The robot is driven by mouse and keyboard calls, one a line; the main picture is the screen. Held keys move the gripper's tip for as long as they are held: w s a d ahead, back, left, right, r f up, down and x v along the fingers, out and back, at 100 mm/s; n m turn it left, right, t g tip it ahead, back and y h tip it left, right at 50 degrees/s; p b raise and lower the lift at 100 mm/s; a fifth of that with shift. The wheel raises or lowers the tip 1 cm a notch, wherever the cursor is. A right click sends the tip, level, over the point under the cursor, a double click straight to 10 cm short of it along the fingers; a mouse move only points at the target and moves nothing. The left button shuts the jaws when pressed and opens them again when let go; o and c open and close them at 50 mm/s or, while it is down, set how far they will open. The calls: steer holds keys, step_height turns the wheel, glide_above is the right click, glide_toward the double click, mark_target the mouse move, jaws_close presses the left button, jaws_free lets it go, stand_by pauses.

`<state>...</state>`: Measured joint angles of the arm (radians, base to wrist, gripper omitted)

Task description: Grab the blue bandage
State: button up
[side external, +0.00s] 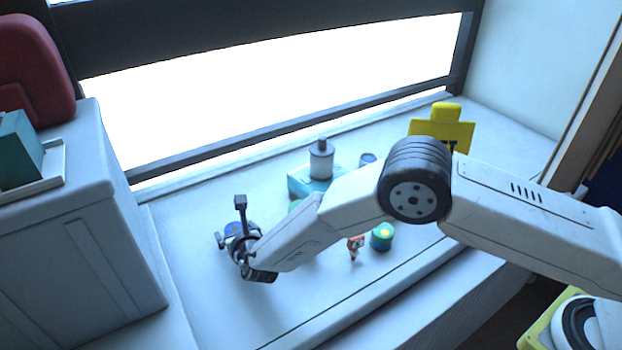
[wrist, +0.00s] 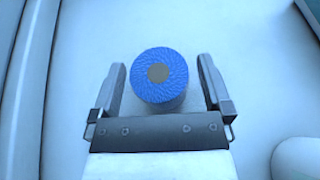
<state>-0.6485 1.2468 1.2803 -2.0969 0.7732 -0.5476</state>
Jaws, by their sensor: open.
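The blue bandage (wrist: 178,80) is a textured blue roll with a grey-brown round centre, standing on the pale surface. In the wrist view it sits between the two open fingers of my gripper (wrist: 162,85), with a gap on each side. In the side view the bandage (side external: 233,229) is partly hidden behind my gripper (side external: 228,239), at the left part of the white counter. My gripper is open and holds nothing.
A grey cabinet (side external: 75,240) stands left of the counter (side external: 195,300).

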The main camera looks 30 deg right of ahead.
mark_target(235, 229)
steer(key=shift+c, duration=0.2)
stand_by(0.3)
steer(key=c, duration=1.2)
steer(key=shift+r, duration=0.1)
steer(key=shift+r, duration=4.9)
